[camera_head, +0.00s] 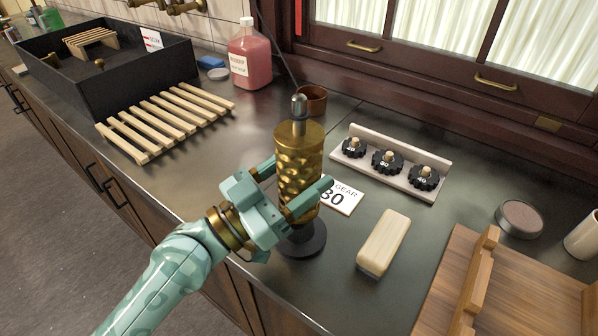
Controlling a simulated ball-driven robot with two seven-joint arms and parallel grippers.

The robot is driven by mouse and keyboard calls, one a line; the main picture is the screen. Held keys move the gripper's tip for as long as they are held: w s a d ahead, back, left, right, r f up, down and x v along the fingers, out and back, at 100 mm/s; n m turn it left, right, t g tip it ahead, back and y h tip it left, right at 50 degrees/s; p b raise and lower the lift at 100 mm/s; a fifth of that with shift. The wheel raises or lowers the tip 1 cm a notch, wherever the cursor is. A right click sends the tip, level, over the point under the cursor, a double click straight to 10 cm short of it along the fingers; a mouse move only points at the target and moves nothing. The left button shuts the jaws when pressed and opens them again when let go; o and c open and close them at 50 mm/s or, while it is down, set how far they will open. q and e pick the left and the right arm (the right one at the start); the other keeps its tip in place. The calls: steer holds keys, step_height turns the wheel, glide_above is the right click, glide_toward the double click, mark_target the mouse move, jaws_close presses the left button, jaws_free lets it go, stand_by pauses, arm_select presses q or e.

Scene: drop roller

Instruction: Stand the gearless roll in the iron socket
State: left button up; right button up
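The roll (299,148) is a brass cylinder with a dimpled pattern and a grey metal shaft with a rounded end on top. No gear shows on its visible shaft. My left gripper (297,178) has one finger on each side of the roll's middle and appears shut on it. The roll is upright, directly over the dark iron socket (304,243), a round base with a short collar. The gripper partly hides where roll and socket meet, so I cannot tell whether the roll is fully seated. My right gripper is not in view.
A card reading "GEAR 30" (342,198) lies just right of the roll. Behind are a rack with black gears (394,176) and a brown cup (311,98). A pale block (384,242) and wooden board (474,262) are right; a slatted rack (165,120) and black tray (125,74) left.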

arm_select(q)
steer(key=shift+o, duration=0.4)
steer(key=shift+f, duration=0.25)
steer(key=b+v, duration=0.5)
steer(key=v, duration=1.1)
steer(key=shift+s+r, duration=0.2)
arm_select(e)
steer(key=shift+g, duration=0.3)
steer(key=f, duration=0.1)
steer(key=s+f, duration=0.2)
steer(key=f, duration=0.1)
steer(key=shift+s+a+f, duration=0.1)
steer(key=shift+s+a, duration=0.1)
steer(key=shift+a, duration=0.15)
arm_select(q)
steer(key=shift+a, duration=0.15)
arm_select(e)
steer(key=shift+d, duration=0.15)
